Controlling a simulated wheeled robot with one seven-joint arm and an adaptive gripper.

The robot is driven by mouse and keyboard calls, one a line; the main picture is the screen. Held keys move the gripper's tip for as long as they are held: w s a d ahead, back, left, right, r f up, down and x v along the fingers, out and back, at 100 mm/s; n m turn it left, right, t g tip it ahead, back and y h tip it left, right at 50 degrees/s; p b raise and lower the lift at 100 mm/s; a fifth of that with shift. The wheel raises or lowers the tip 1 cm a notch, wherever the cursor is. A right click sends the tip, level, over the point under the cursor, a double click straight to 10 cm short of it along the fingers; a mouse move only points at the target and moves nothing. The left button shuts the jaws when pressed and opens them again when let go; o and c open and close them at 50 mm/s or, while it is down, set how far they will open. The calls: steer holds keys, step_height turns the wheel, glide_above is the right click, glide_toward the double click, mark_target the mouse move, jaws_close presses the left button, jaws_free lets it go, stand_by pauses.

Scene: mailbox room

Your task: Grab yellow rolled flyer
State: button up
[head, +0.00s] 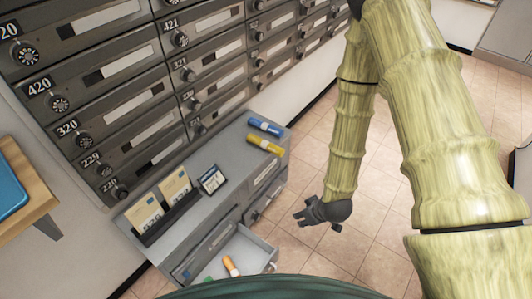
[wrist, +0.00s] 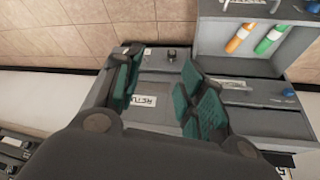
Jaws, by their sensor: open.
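The yellow rolled flyer (head: 265,145) lies on top of the grey cabinet (head: 232,160), near its far right end, in the head view. A blue rolled flyer (head: 264,126) lies just behind it. My gripper (head: 306,215) hangs beside the cabinet's front, to the right of and nearer than the yellow flyer. In the wrist view my gripper (wrist: 160,78) has its teal-padded fingers apart with nothing between them, facing the cabinet's drawer fronts. The yellow flyer is not visible in the wrist view.
An open drawer (head: 257,247) holds an orange rolled flyer (head: 231,266) and a green one (wrist: 269,41). Cards in a holder (head: 160,205) and a small sign (head: 212,179) stand on the cabinet. Mailboxes (head: 130,75) line the wall behind. Tiled floor (head: 375,215) is clear at right.

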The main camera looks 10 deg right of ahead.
steer(key=w+n+t+b, duration=0.2)
steer(key=w+b, duration=0.1)
steer(key=w, duration=0.6)
steer(key=n+t+y+b, duration=0.2)
steer(key=n+t+b, duration=0.1)
steer(key=n+b, duration=0.25)
glide_toward(278, 151)
steer(key=shift+m, duration=0.25)
steer(key=shift+b+x, duration=1.8)
steer(key=shift+x, duration=3.7)
steer(key=c, duration=0.8)
